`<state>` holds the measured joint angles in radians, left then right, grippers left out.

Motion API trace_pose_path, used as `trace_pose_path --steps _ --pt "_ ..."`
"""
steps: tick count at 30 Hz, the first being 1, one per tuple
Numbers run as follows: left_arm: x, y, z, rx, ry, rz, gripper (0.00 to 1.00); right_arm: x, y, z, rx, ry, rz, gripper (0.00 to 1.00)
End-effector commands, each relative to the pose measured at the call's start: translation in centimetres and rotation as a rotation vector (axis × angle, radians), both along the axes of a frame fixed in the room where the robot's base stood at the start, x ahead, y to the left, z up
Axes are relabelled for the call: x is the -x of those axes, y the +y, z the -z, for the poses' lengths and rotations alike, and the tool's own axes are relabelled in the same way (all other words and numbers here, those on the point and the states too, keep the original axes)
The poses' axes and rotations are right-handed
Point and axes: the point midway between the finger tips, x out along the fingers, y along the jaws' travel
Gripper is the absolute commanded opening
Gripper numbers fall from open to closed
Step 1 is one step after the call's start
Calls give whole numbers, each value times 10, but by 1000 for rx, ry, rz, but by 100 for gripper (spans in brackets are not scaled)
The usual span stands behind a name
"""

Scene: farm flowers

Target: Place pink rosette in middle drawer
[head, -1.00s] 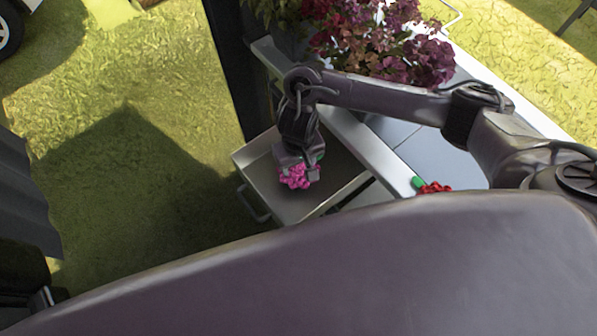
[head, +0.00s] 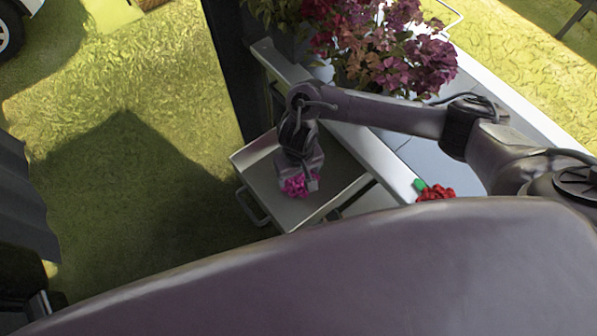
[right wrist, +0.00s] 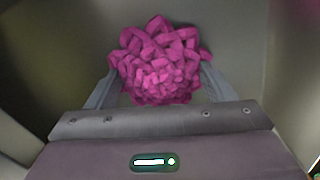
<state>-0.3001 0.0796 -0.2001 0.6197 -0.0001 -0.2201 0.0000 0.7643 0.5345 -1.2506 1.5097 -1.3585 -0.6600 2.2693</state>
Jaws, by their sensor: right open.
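The pink rosette (head: 296,186) is a bright magenta cluster inside the open drawer (head: 345,190), a pale metal box pulled out from the cart. My right gripper (head: 299,185) reaches down into the drawer over the rosette. In the right wrist view the rosette (right wrist: 160,62) sits between the two fingers of my right gripper (right wrist: 158,88), which are open at its sides. The drawer's grey floor shows behind it. I cannot tell whether the rosette touches the floor. My left gripper is not in view.
A red rosette with a green part (head: 436,192) lies on the cart top (head: 425,155). Potted red and purple flowers (head: 385,45) stand at the cart's far end. A dark post (head: 230,70) rises beside the drawer.

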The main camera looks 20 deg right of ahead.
Motion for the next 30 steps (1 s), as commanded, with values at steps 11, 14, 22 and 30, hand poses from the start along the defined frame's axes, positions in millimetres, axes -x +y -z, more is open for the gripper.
trace_pose_path --steps 11,14,22,30 --pt "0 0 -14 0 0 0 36 -1 0 -41 -1 -4 -3 76" --pt "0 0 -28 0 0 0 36 -2 0 -67 0 -6 -3 76" --pt "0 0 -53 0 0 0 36 -1 0 -112 1 -4 -2 76" --pt "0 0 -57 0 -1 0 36 0 0 -123 1 0 0 76"
